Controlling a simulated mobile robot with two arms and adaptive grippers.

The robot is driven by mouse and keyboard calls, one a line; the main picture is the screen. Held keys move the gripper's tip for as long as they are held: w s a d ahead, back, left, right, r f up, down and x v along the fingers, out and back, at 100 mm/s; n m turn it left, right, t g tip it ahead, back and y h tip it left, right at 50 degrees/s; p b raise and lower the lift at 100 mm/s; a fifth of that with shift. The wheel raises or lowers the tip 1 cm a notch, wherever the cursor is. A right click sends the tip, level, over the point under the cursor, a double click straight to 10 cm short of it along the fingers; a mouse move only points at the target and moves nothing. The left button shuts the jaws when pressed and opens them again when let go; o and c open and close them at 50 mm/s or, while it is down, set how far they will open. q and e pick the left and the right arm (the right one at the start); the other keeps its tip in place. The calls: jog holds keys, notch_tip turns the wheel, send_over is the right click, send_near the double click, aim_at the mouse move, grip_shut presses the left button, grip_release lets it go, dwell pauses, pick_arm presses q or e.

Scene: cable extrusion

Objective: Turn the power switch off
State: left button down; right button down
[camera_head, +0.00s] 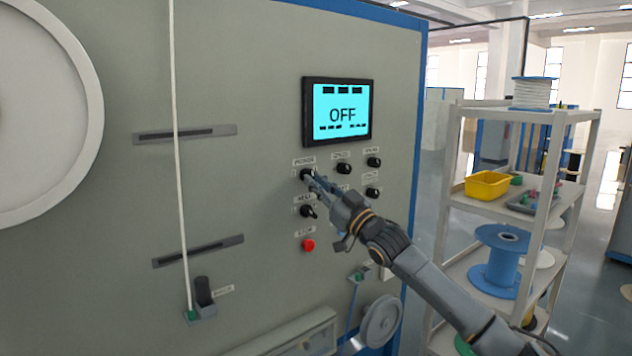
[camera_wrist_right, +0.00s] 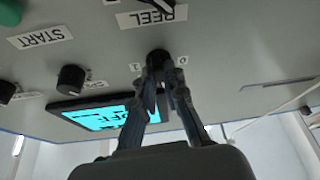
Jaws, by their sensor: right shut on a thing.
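The power switch (camera_head: 306,174) is a black knob at the upper left of the control panel, under a small label. My right gripper (camera_head: 316,181) is at this knob, its fingers shut on it. In the right wrist view the power switch (camera_wrist_right: 158,58) sits between the fingertips of my right gripper (camera_wrist_right: 161,72), with marks 1 and 0 on either side. The knob's exact angle is hidden by the fingers. The screen (camera_head: 341,112) above the knobs is cyan and reads OFF. My left gripper is not in view.
Several other black knobs (camera_head: 343,168) surround the switch, with the REEL knob (camera_head: 308,211) below it. A red button (camera_head: 308,245) is lower still. A white cable (camera_head: 178,150) runs vertically at left. A shelf (camera_head: 470,202) with spools and a yellow bin (camera_head: 488,184) stands at right.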

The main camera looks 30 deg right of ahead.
jog(key=shift+d+r+n+g+y+p, duration=0.1)
jog(key=shift+n+g+y+p, duration=0.45)
jog(key=shift+n+p, duration=0.9)
jog(key=shift+d+r+n+g+y+p, duration=0.1)
jog(key=shift+n+g+y+p, duration=0.15)
jog(key=shift+n+y+p, duration=1.1)
jog(key=shift+d+r+n+g+y+p, duration=0.1)
jog(key=shift+n+g+p, duration=0.3)
jog(key=shift+n+p, duration=1.1)
jog(key=shift+f+n+b, duration=0.1)
jog(key=shift+n+b, duration=0.3)
jog(key=shift+n, duration=0.1)
jog(key=c, duration=1.4)
grip_release()
jog(key=shift+f, duration=0.1)
jog(key=v, duration=1.2)
